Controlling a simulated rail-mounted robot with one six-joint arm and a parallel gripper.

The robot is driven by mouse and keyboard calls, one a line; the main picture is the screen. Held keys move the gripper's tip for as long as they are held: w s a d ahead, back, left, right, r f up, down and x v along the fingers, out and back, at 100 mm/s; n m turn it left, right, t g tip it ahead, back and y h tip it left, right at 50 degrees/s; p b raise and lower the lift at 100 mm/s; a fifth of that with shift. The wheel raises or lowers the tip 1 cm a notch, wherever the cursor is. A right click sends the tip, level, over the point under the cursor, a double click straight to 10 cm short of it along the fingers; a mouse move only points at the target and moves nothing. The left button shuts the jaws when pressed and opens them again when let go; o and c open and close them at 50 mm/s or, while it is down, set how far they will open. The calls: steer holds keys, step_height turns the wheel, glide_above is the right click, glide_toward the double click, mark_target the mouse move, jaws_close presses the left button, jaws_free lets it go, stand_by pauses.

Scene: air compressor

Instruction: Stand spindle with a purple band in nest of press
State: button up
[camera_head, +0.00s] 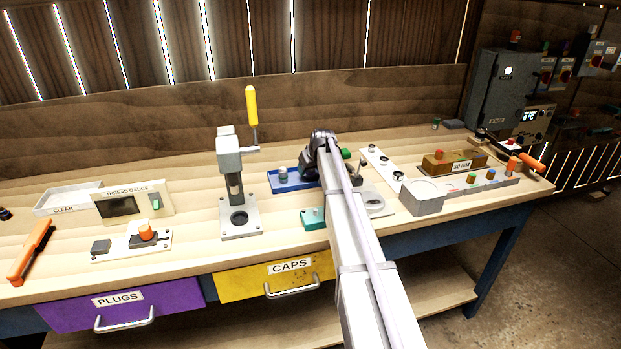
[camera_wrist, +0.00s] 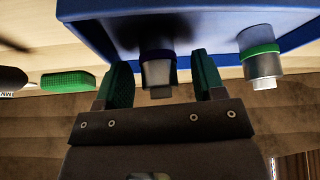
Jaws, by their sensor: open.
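The spindle with a purple band (camera_wrist: 159,70) stands in the blue tray (camera_head: 285,187) in the wrist view; its band looks dark purple. My gripper (camera_wrist: 162,75) is open, with one green-padded finger on each side of this spindle and visible gaps between. In the head view my arm hides this spindle and most of my gripper. A second spindle with a green band (camera_wrist: 262,62) stands in the same tray, to the right in the wrist view. The press (camera_head: 230,155) with a yellow handle stands left of the tray; its round nest (camera_head: 239,217) at the base looks empty.
A teal block (camera_head: 313,219) sits in front of the tray. A green object (camera_wrist: 68,82) lies beside the tray. A grey fixture (camera_head: 422,197) and a white strip (camera_head: 380,162) stand to the right. The thread gauge (camera_head: 125,205) stands left of the press.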

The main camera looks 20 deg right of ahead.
steer(key=shift+r, duration=0.1)
jaws_close()
step_height(320, 180, up, 10)
steer(key=p, duration=1)
steer(key=shift+r, duration=0.15)
steer(key=shift+a+f, duration=0.1)
steer(key=shift+f, duration=0.15)
